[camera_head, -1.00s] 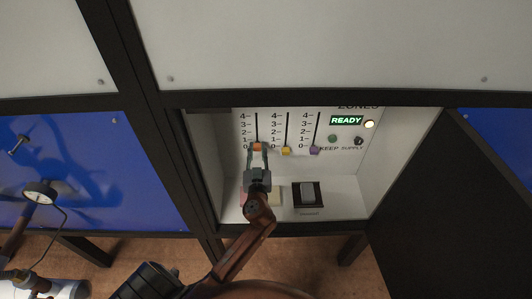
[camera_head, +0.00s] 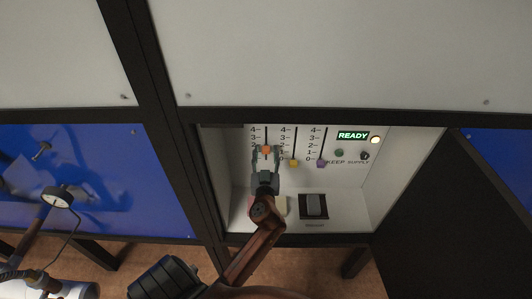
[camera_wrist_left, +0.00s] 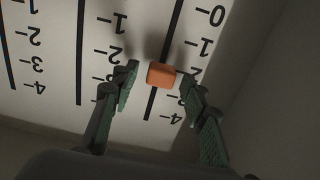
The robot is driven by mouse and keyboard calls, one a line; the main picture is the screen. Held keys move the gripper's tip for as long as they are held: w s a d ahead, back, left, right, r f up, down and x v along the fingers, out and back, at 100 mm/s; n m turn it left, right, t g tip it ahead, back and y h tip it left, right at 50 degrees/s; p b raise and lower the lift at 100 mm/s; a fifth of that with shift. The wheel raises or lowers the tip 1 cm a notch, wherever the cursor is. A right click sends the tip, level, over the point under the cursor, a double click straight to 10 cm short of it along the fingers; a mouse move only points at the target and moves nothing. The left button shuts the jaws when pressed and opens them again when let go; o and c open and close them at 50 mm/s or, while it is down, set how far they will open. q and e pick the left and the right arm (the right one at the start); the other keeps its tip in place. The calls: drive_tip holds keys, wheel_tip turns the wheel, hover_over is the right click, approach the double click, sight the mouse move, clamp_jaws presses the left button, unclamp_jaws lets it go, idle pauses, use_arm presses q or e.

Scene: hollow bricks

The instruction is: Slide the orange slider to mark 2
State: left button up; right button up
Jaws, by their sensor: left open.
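The orange slider (camera_head: 265,149) sits on the leftmost of three vertical slots in the white panel. In the left wrist view, which is upside down, the orange slider (camera_wrist_left: 161,75) is close to the 2 mark of its scale, whose 2 is partly hidden behind a finger. My left gripper (camera_head: 264,155) is open, with one finger on each side of the slider. In the wrist view the gripper (camera_wrist_left: 158,82) shows gaps beside the slider; contact cannot be made out. My right gripper is not in view.
A yellow slider (camera_head: 294,162) and a purple slider (camera_head: 321,163) sit low on the neighbouring slots. To the right are a lit READY sign (camera_head: 353,135), a green button (camera_head: 339,153) and a dark knob (camera_head: 365,155). Side walls enclose the recess.

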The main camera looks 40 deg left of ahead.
use_arm(q)
drive_tip(key=v, duration=0.7)
drive_tip(key=shift+s+d, duration=0.15)
drive_tip(key=shift+s, duration=0.05)
drive_tip(key=shift+f, duration=0.1)
idle(0.4)
